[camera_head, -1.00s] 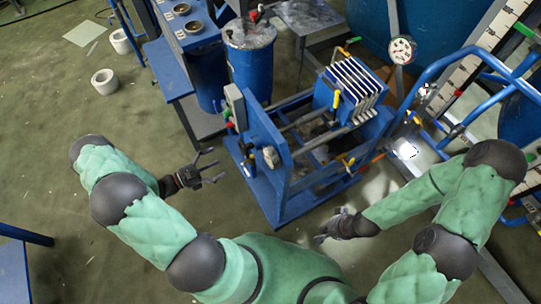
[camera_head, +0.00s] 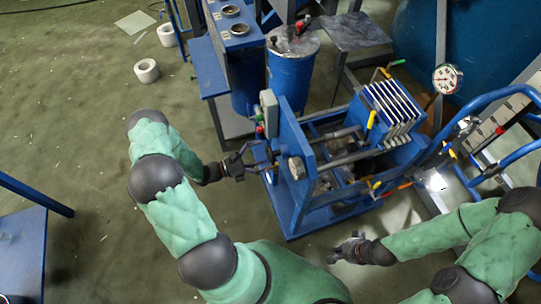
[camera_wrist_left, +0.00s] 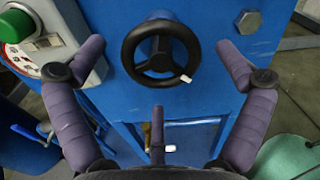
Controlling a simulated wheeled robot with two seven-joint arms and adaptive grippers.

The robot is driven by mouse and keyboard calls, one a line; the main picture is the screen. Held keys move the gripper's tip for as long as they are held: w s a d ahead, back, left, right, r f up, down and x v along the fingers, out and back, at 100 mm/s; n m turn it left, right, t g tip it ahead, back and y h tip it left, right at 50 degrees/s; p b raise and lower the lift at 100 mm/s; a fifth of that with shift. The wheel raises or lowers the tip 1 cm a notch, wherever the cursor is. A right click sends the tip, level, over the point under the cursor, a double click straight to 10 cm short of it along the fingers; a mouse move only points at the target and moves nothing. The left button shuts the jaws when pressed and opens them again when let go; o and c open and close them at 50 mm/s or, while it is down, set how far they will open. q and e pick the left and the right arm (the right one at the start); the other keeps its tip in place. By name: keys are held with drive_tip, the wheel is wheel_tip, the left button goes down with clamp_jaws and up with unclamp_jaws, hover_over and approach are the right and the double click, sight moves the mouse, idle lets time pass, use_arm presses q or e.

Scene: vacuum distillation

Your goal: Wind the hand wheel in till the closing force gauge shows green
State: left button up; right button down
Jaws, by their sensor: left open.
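The black hand wheel (camera_wrist_left: 133,50) with a small white handle (camera_wrist_left: 185,78) is on the blue end plate (camera_wrist_left: 215,75), in the left wrist view. My left gripper (camera_wrist_left: 160,75) is open, its fingers spread to either side of the wheel and a third finger below it. I see no finger touching the wheel. In the head view my left gripper (camera_head: 258,160) is beside the left end of the blue press (camera_head: 310,215); the wheel is hidden there. A round white dial (camera_head: 447,78) stands at the upper right; its reading is too small to tell, and I see no green there.
A grey box (camera_wrist_left: 50,45) with a green button is left of the wheel. A hexagonal bolt head (camera_wrist_left: 248,22) is to its right. My right gripper (camera_head: 347,248) is over the floor in front of the press. Blue drums (camera_head: 292,70) stand behind.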

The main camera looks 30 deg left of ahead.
sight(268, 155)
use_arm(q)
drive_tip(key=shift+x, duration=1.75)
drive_tip(key=c, duration=1)
